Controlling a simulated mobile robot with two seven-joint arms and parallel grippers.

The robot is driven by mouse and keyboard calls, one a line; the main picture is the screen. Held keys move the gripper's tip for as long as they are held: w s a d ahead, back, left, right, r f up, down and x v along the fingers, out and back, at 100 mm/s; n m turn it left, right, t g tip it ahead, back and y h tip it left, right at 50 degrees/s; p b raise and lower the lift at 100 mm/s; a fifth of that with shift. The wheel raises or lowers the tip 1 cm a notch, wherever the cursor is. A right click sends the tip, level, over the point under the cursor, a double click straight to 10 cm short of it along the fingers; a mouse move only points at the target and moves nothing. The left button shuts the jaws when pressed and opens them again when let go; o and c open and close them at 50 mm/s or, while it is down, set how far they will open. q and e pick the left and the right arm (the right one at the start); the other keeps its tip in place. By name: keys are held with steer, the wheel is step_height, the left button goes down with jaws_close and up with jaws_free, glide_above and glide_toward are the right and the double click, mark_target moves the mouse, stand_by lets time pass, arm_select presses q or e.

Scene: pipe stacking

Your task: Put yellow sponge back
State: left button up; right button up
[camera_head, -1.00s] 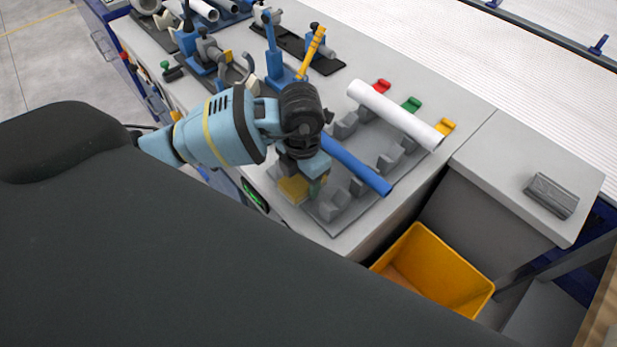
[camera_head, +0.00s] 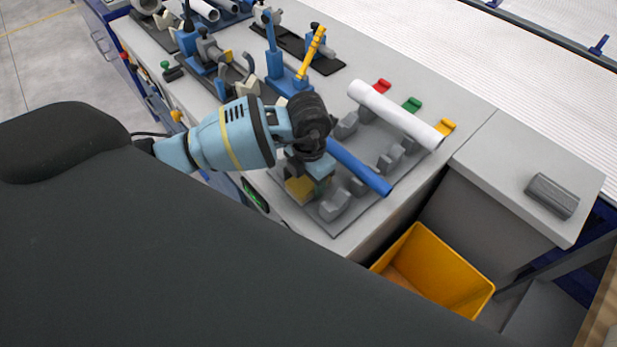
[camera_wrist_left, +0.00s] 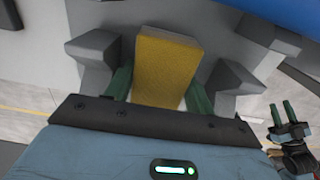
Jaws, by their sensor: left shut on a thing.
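The yellow sponge (camera_wrist_left: 166,68) is between the green fingers of my left gripper (camera_wrist_left: 158,88), which is shut on it. In the head view, the sponge (camera_head: 299,189) shows below my left wrist at the near left corner of the grey rack board (camera_head: 332,231). In the left wrist view, grey holder blocks stand on both sides of the sponge. I cannot tell whether the sponge touches the board. My right gripper (camera_wrist_left: 282,114) shows at the right edge of the left wrist view, its green fingers apart and empty.
A blue pipe (camera_head: 360,168) lies on the rack beside my left gripper, and a white pipe (camera_head: 395,113) lies farther back. A yellow bin (camera_head: 440,266) stands below the table edge. A dark grey block (camera_head: 552,196) rests on the right-hand surface. Blue fixtures (camera_head: 277,68) stand behind my gripper.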

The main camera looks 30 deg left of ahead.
arm_select(q)
steer(key=shift+f, duration=0.15)
arm_select(e)
steer(key=shift+f, duration=0.1)
arm_select(q)
steer(key=o, duration=0.7)
steer(key=shift+c, duration=0.2)
steer(key=shift+r, duration=0.55)
step_height(320, 180, up, 11)
steer(key=shift+r+p, duration=0.15)
steer(key=shift+p, duration=0.2)
arm_select(e)
steer(key=shift+w+r, duration=0.35)
steer(key=shift+r, duration=0.25)
